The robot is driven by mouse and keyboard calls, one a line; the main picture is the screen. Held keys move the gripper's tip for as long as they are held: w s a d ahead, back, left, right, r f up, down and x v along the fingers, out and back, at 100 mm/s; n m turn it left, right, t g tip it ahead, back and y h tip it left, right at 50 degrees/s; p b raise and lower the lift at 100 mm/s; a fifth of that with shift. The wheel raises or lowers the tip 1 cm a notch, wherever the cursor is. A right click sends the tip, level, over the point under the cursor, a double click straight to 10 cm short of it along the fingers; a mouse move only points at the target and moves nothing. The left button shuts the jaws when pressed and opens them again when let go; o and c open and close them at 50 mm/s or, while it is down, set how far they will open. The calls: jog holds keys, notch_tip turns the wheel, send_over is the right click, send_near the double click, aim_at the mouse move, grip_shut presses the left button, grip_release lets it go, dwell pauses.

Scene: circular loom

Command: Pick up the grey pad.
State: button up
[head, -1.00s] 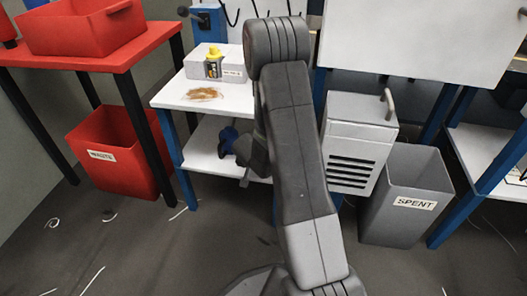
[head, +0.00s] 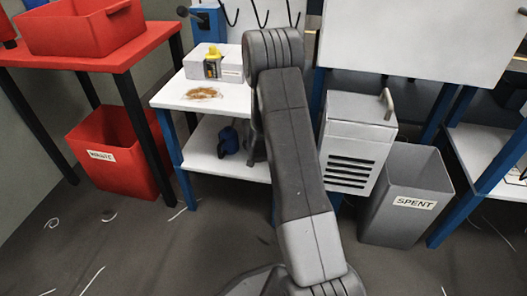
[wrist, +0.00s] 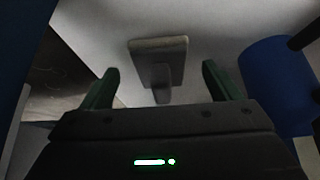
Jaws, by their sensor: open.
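The grey pad (wrist: 172,52) shows in the wrist view as a small flat block with a paler edge, on a light surface. A darker grey upright part, perhaps a grip, stands out from its near side. My gripper (wrist: 160,70) is open, its two green-grey fingers on either side of the pad's line, with nothing held between them. The pad looks a little ahead of the fingertips; I cannot tell the exact gap. In the head view my arm hides the gripper and I cannot make out the pad.
A blue jug (head: 228,141) stands on the white lower shelf (head: 203,158); in the wrist view a blue rounded body (wrist: 275,85) is close on the right. Above is the white bench top (head: 235,100) with a brown spill (head: 204,93). A grey SPENT bin (head: 408,205) stands right.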

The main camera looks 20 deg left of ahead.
jog(key=shift+w+a, duration=0.15)
jog(key=shift+w, duration=0.5)
jog(key=shift+w+a, duration=0.15)
jog(key=shift+w, duration=0.45)
jog(key=shift+w+f, duration=0.3)
jog(key=shift+f, duration=0.25)
jog(key=shift+c, duration=0.2)
jog(key=c, duration=1.1)
